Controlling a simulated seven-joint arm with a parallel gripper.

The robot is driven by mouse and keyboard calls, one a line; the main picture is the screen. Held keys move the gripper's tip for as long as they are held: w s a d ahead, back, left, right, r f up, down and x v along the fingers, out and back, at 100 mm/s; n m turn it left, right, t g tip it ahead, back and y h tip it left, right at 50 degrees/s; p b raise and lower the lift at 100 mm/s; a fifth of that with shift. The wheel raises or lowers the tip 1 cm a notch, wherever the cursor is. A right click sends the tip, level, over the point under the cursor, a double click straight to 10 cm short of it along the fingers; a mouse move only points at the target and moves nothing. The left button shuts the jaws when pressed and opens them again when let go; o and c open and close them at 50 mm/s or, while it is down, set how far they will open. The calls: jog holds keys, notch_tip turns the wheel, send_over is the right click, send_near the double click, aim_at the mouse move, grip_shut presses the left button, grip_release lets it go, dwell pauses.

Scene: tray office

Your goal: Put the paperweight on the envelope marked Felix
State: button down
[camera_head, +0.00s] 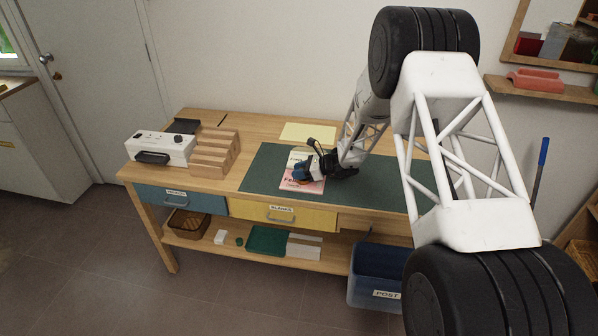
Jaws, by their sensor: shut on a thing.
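A pink envelope (290,185) lies on the dark green desk mat; its printed name is partly covered, with letters like "Fe" showing. A pale envelope or card (298,154) lies just behind it. My gripper (303,174) is low over the pink envelope, coming in from the right. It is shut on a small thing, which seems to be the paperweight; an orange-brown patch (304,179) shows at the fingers. The fingers hide most of it, and I cannot tell whether it touches the envelope.
The green mat (262,170) covers the desk's middle. A yellow sheet (308,132) lies behind it. A wooden sorter (215,152) and a white machine (160,147) stand at left. A blue POST bin (378,275) is below. My arm hides the right side.

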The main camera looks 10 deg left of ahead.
dwell(0.3)
jog(key=c, duration=0.8)
grip_release()
jog(key=shift+f, duration=0.1)
jog(key=shift+o, duration=0.2)
jog(key=shift+d+r, duration=0.1)
jog(key=shift+r, duration=0.1)
jog(key=v, duration=1.2)
